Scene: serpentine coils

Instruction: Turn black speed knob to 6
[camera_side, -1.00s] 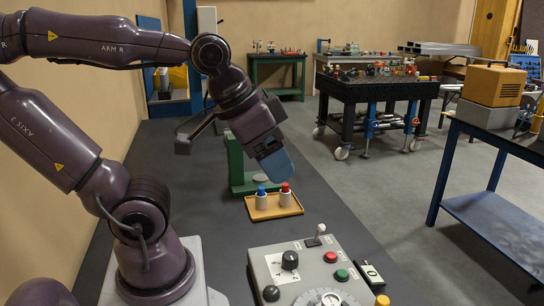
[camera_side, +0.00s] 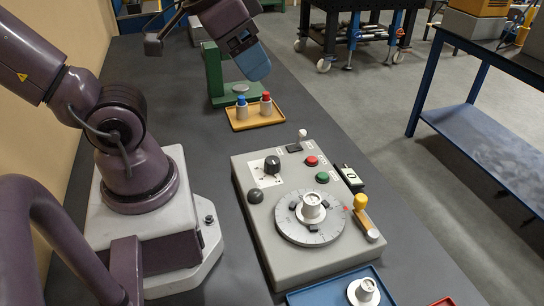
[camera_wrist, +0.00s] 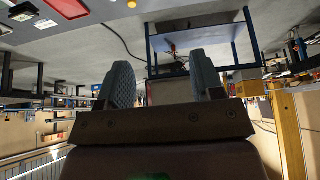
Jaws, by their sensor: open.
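The black speed knob (camera_side: 272,163) stands on a white marked plate (camera_side: 262,178) at the upper left of the grey control box (camera_side: 305,210). The plate's numbers and the knob's pointer are too small to read. My gripper (camera_side: 254,64) hangs in the air beyond the box, above and behind the tan tray, apart from the knob. In the wrist view my gripper (camera_wrist: 163,80) shows two blue-grey fingers spread apart with nothing between them. The knob cannot be made out in the wrist view.
The box also carries a black ball knob (camera_side: 255,196), a red button (camera_side: 311,160), a green button (camera_side: 322,177), a toggle (camera_side: 302,134), a round dial (camera_side: 285,222) and a yellow-topped lever (camera_side: 361,202). A tan tray (camera_side: 238,124) holds two small bottles. A blue tray (camera_side: 300,298) lies in front.

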